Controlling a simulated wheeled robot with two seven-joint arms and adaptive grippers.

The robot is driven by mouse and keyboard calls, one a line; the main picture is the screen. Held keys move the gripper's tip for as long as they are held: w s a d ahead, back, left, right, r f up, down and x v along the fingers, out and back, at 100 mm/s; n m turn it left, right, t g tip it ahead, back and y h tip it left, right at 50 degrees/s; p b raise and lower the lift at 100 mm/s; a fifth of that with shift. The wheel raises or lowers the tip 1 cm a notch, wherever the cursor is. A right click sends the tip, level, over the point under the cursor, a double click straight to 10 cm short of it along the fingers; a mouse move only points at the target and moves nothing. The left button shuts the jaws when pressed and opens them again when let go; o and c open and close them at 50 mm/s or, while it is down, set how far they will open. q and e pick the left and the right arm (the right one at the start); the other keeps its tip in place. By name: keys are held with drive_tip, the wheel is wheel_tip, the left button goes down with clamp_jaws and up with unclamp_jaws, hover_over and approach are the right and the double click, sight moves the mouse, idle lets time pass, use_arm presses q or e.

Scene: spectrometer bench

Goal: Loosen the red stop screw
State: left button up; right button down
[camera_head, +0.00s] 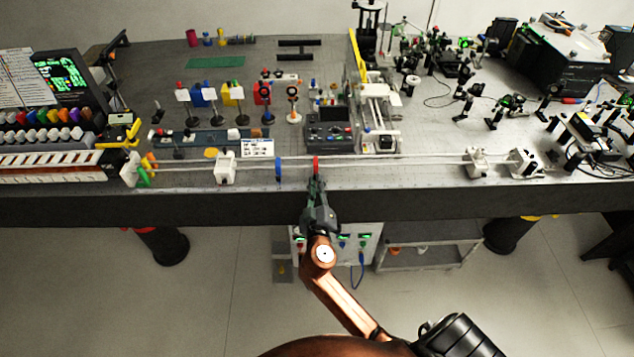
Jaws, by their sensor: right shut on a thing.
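The red stop screw (316,163) shows as a small upright red piece on the long pale rail (400,160) near the bench's front edge. My right gripper (316,178) reaches up to it from the front, its fingers shut on the red stop screw. The fingertips hide its lower part. A blue stop piece (278,169) stands on the rail just to the left, apart from the gripper. My left gripper is not in view.
A white block (225,168) sits on the rail at left, and a pale carriage (477,161) at right. A dark instrument box (330,136) and small posts stand behind the rail. Optics crowd the right side.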

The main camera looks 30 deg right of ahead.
use_arm(q)
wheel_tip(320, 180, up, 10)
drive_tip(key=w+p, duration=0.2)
drive_tip(key=p, duration=0.7)
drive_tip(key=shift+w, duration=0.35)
use_arm(e)
drive_tip(key=shift+n, duration=8.7)
use_arm(q)
drive_tip(key=shift+p, duration=0.3)
use_arm(e)
drive_tip(key=shift+f, duration=0.1)
drive_tip(key=c, duration=2)
unclamp_jaws()
drive_tip(key=shift+o, duration=0.2)
drive_tip(key=v, duration=1.2)
